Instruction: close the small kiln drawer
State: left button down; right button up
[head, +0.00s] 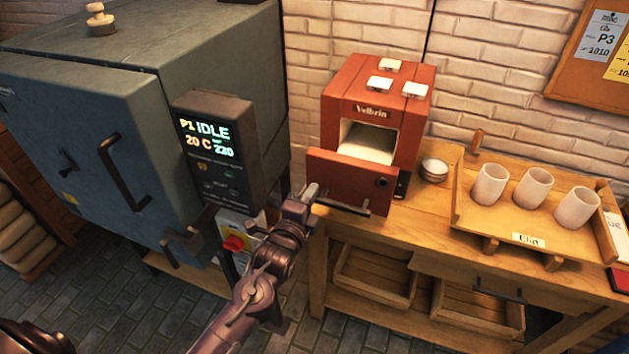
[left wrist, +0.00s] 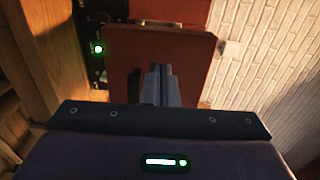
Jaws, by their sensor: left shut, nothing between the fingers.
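The small red kiln (head: 372,95) stands on the wooden bench against the brick wall. Its drawer (head: 350,178) is pulled out toward me, and the pale inside shows behind the red front. A dark bar handle (head: 343,206) runs along the lower part of the front. My left gripper (head: 311,193) is shut and empty at the left end of the drawer front, close to the handle. In the left wrist view the shut fingers (left wrist: 160,85) lie in front of the red drawer front (left wrist: 188,62); I cannot tell whether they touch it. My right gripper is not in view.
A large grey kiln (head: 95,120) with a control panel (head: 213,150) reading IDLE stands close on the left. A tray (head: 470,222) with three pale cups (head: 533,188) and a small stack of bowls (head: 433,170) are on the bench (head: 420,237) to the right.

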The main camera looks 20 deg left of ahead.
pick_arm(q)
jog(key=shift+w+p, duration=0.3)
jog(key=shift+w, duration=0.9)
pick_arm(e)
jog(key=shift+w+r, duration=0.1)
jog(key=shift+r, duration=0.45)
